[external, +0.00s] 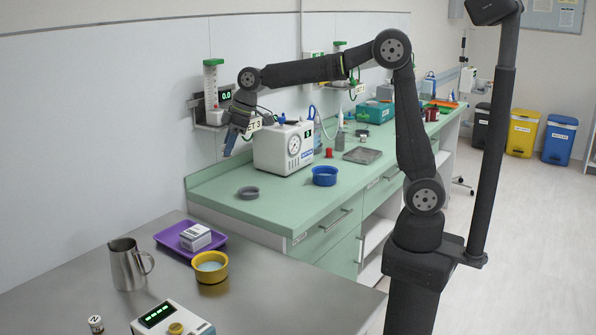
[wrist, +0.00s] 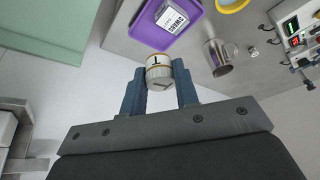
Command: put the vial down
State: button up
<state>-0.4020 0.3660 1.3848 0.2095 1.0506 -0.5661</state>
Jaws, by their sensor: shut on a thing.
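The vial (wrist: 158,72) is a small white cylinder with a tan band and a dark "1" on it. In the wrist view it sits between the two blue fingers of my gripper (wrist: 160,88), which are shut on it. In the external view my gripper (external: 229,145) is high over the back left of the green counter, near the wall, fingers pointing down. I cannot make out the vial there.
The steel table (external: 290,305) holds a purple tray (external: 164,238) with a white box, a yellow bowl (external: 211,277), a metal jug (external: 127,265) and a device (external: 172,320). The green counter (external: 285,205) holds a grey ring, a blue bowl and a white machine (external: 270,155) close to my gripper.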

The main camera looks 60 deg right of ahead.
jog(key=w+d+m+t+h, duration=0.3)
jog(key=d+m, duration=0.5)
jog(key=d, duration=1.4)
jog(key=s+d+m+g+h, duration=0.25)
jog(key=d+m, duration=0.55)
jog(key=d, duration=1.4)
jog(key=s+d+m+g+h, duration=0.25)
jog(key=s+d+m, duration=0.95)
jog(key=s+d, duration=1.1)
send_over(355, 164)
jog(key=a, duration=0.2)
jog(key=shift+g, duration=0.4)
jog(key=f, duration=1.7)
jog(key=shift+s+d+f, duration=0.15)
jog(key=shift+d+f, duration=0.05)
jog(key=shift+d, duration=0.05)
jog(key=shift+f, duration=2.05)
